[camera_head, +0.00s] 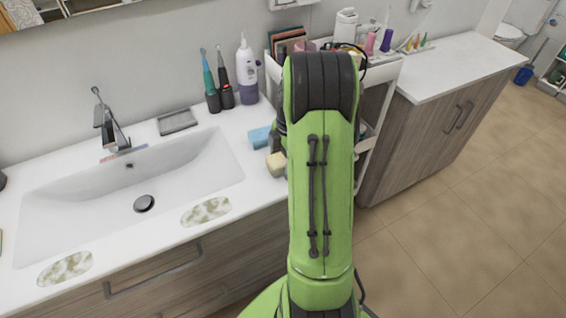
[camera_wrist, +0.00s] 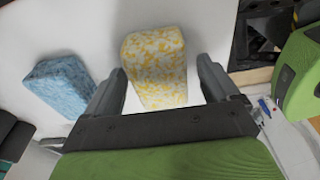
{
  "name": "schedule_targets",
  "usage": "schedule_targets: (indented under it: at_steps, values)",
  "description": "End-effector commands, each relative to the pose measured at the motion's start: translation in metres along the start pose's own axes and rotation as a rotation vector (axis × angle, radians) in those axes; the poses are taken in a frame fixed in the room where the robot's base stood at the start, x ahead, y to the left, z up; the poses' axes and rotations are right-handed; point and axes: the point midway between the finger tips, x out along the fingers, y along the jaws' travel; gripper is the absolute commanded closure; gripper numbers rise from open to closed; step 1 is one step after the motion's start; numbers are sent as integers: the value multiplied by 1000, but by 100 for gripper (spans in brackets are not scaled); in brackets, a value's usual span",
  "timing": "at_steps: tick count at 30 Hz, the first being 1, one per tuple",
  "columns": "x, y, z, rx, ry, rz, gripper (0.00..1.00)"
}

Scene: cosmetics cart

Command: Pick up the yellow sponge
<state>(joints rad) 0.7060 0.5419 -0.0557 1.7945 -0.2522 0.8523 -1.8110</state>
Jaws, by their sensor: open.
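The yellow sponge (camera_wrist: 156,68) has a yellow and white speckled surface and lies on the white countertop. In the wrist view it is between the two open fingers of my gripper (camera_wrist: 158,88), with a small space showing on each side. In the head view the sponge (camera_head: 276,163) shows at the counter's right end, partly hidden by my green arm. My gripper is mostly hidden behind the arm there.
A blue sponge (camera_wrist: 62,85) lies just left of my gripper; it also shows in the head view (camera_head: 260,137). The sink (camera_head: 130,185) is to the left. Two electric toothbrushes (camera_head: 218,85) and a purple-white bottle (camera_head: 246,72) stand behind. A white cart (camera_head: 378,75) is at the right.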

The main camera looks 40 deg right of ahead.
Motion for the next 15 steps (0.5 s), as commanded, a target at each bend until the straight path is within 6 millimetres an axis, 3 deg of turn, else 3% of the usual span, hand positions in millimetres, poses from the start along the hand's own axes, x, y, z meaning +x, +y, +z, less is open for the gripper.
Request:
schedule_targets:
  at_steps: [9, 15]
  values:
    - [4, 0, 1, 0, 0, 0, 12]
    - [3, 0, 0, 0, 0, 0, 41]
